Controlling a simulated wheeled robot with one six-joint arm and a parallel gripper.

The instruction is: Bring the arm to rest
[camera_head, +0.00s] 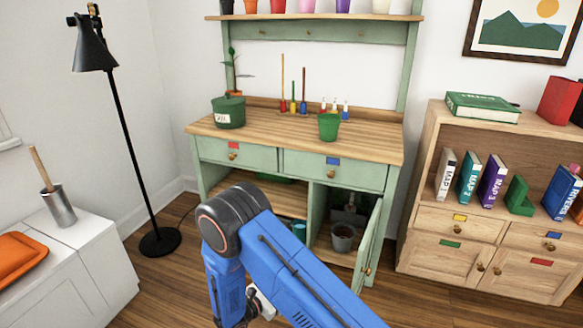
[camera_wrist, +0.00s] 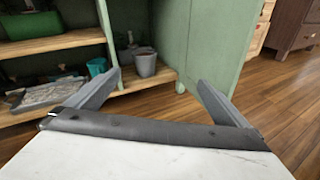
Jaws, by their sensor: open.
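My blue arm (camera_head: 285,265) is bent in front of the green potting bench (camera_head: 290,145), its elbow up and its end hanging low. In the wrist view, my gripper (camera_wrist: 157,82) is open, with its two grey fingers apart and nothing between them. The fingers point toward the bench's lower compartment. A grey pot (camera_wrist: 146,65) stands in there beyond the left finger, apart from it. The grey pot also shows in the head view (camera_head: 343,238). In the head view, my gripper is mostly hidden behind the arm.
The bench's right cabinet door (camera_head: 369,240) stands open, near my arm; it also shows in the wrist view (camera_wrist: 222,45). A black floor lamp (camera_head: 125,130) and white cabinet (camera_head: 75,255) stand left. A wooden bookcase (camera_head: 425,160) stands right. Wood floor (camera_wrist: 285,115) is clear right of my gripper.

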